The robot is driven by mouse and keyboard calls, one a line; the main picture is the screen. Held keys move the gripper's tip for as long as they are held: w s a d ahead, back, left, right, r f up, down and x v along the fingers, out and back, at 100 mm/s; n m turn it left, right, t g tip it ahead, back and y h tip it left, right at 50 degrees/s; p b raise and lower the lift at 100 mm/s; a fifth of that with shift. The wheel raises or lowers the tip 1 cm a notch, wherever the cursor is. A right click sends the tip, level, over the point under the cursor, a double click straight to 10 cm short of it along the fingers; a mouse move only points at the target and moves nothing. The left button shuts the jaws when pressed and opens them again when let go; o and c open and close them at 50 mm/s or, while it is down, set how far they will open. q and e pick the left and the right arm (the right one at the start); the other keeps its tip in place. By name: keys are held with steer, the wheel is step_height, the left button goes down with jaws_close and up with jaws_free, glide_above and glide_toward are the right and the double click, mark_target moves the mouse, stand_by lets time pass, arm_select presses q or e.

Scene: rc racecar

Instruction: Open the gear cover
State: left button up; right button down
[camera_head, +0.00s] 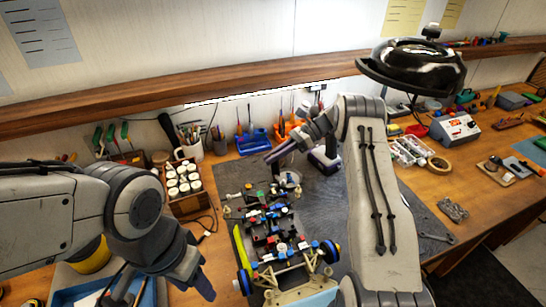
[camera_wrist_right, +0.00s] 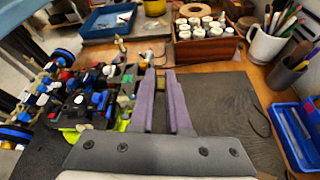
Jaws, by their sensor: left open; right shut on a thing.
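The RC car chassis (camera_head: 270,240) lies on the dark mat in the middle of the bench, with many small coloured parts and blue-rimmed wheels. It is also at the left in the right wrist view (camera_wrist_right: 95,95). My right gripper (camera_head: 280,153) is over the chassis's far end. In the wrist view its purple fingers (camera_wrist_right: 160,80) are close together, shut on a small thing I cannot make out. The gear cover cannot be told apart from the other parts. My left gripper (camera_head: 195,283) is open and empty, low at the left of the chassis.
A wooden rack of paint pots (camera_head: 183,183) stands left of the mat (camera_head: 325,200). A brush mug (camera_head: 190,147) and blue organizer (camera_head: 252,141) stand behind. A blue tray (camera_head: 80,293) is under my left arm. The mat is clear beside the chassis.

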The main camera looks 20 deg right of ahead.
steer(key=c, duration=0.9)
jaws_free()
arm_select(q)
steer(key=shift+w+f+b, duration=0.4)
steer(key=shift+f+b, duration=0.05)
arm_select(e)
steer(key=shift+v, duration=5.25)
arm_select(q)
steer(key=shift+d, duration=0.1)
